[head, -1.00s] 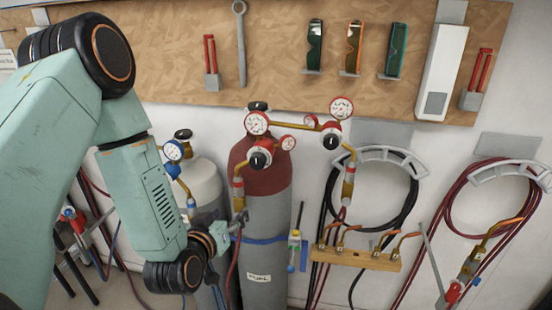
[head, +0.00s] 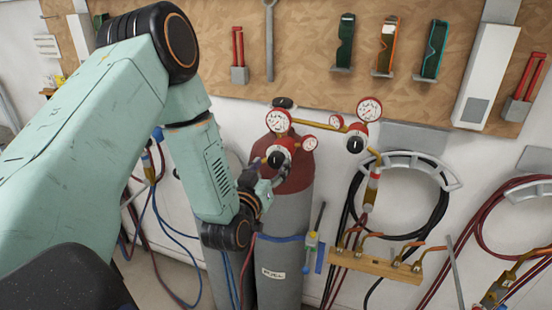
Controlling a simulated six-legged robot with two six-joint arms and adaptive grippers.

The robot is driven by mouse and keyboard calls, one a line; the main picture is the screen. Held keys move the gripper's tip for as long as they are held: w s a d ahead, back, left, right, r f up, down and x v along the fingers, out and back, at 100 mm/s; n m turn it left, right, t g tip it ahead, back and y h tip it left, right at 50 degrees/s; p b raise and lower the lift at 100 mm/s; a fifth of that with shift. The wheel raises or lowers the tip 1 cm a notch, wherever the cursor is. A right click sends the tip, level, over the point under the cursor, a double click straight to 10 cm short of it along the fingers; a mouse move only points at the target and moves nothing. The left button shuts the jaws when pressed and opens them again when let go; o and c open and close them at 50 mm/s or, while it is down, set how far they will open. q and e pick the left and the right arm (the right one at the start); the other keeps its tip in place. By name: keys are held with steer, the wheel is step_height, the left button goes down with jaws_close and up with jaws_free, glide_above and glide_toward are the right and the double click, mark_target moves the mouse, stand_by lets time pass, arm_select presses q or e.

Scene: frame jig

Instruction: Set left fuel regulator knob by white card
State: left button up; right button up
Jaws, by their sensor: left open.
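The red-topped cylinder (head: 284,215) stands in the middle and bears a "FUEL" label (head: 273,273). Its regulator has a red body with a black knob (head: 277,158), and two white-faced gauges (head: 278,121) beside and above it. A second regulator with a black knob (head: 355,145) sits to the right, joined by a brass pipe. My left gripper (head: 268,182) is open, just below the left regulator's knob; its fingers are small and partly hidden, and I cannot tell whether they touch. Small white pieces (head: 47,45) hang at the far left; I cannot read them. My right gripper is out of view.
Red hose coils farther right. Blue and red hoses (head: 150,225) hang at left. A second grey cylinder (head: 215,270) stands behind my left arm. Tools and goggles hang on the board (head: 200,40).

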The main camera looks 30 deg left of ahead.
mark_target(275, 163)
arm_select(q)
steer(key=w, duration=0.2)
steer(key=shift+w+d+f, duration=0.1)
steer(key=shift+w, duration=0.5)
steer(key=shift+s+a+r, duration=0.2)
steer(key=shift+s+a, duration=0.3)
steer(key=shift+s, duration=0.05)
steer(key=shift+w+d+f, duration=0.2)
steer(key=shift+w+d, duration=0.2)
steer(key=shift+w, duration=0.25)
steer(key=c, duration=0.5)
steer(key=shift+s+a, duration=0.25)
steer(key=shift+a, duration=0.1)
steer(key=c, duration=0.4)
steer(key=shift+d, duration=0.2)
steer(key=shift+c, duration=1.4)
